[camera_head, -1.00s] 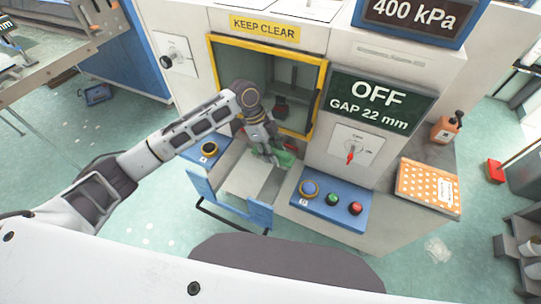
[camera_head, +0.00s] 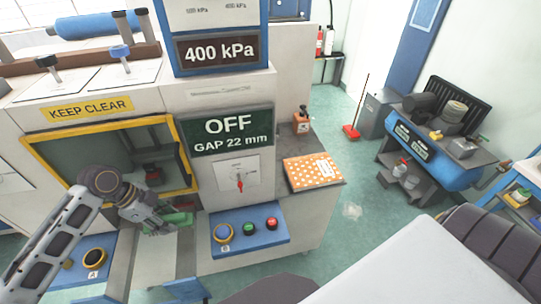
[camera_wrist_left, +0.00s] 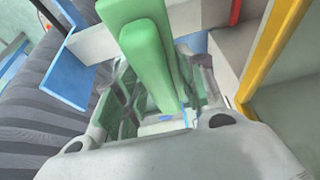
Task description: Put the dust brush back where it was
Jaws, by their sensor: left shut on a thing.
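My left gripper (camera_head: 155,222) is at the front of the press opening, shut on a green, block-shaped thing that I take to be the dust brush (camera_head: 181,218). In the left wrist view the dust brush (camera_wrist_left: 148,50) shows as long green slabs rising from between the fingers (camera_wrist_left: 160,105). Its bristles cannot be made out. The brush is above the pale tray at the front of the machine; I cannot tell whether it touches anything. My right gripper is not in view.
A yellow frame (camera_head: 188,156) borders the opening beside my left arm. A blue button panel (camera_head: 248,232) is right of the gripper. An orange dotted booklet (camera_head: 312,171) and an orange bottle (camera_head: 301,122) are on the machine's right ledge. A red long-handled tool (camera_head: 351,131) stands on the floor.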

